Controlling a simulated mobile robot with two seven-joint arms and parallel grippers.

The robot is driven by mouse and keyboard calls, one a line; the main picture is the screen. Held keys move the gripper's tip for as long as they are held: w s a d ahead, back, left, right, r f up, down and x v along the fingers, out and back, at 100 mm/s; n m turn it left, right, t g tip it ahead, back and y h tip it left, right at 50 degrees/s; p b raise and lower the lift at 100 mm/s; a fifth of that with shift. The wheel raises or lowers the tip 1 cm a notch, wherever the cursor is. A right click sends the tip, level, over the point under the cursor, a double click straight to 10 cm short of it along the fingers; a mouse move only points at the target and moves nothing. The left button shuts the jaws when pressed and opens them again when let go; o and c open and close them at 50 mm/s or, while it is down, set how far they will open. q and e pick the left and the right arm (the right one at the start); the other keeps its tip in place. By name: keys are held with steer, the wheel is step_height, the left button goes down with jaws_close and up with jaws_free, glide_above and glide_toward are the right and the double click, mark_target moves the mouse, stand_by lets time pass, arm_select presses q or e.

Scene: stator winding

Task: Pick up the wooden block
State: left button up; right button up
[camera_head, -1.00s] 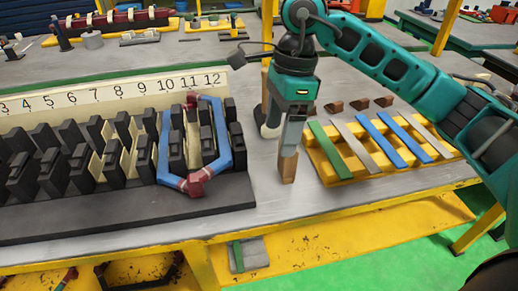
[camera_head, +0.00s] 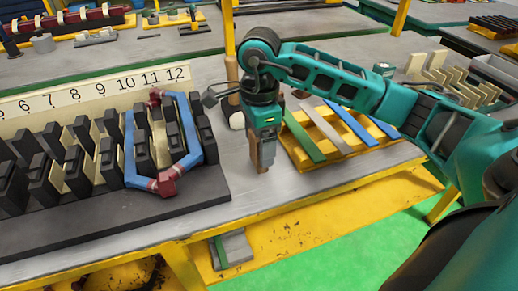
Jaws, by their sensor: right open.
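The wooden block (camera_head: 262,168) is a small brown piece standing on the grey table, right of the black stator fixture. My right gripper (camera_head: 265,154) points straight down over it, with its jaws open. A grey finger covers much of the block, so only its lower part and left side show. I cannot tell whether the fingers touch it. My left gripper is out of view.
The black stator fixture (camera_head: 120,213) with a blue coil (camera_head: 187,165) stands close on the left. A yellow rack (camera_head: 305,158) with blue, green and grey strips lies on the right. A mallet with a wooden handle (camera_head: 232,70) stands behind the gripper.

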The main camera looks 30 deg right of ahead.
step_height(320, 180, down, 2)
steer(key=shift+f, duration=0.1)
steer(key=c, duration=1.4)
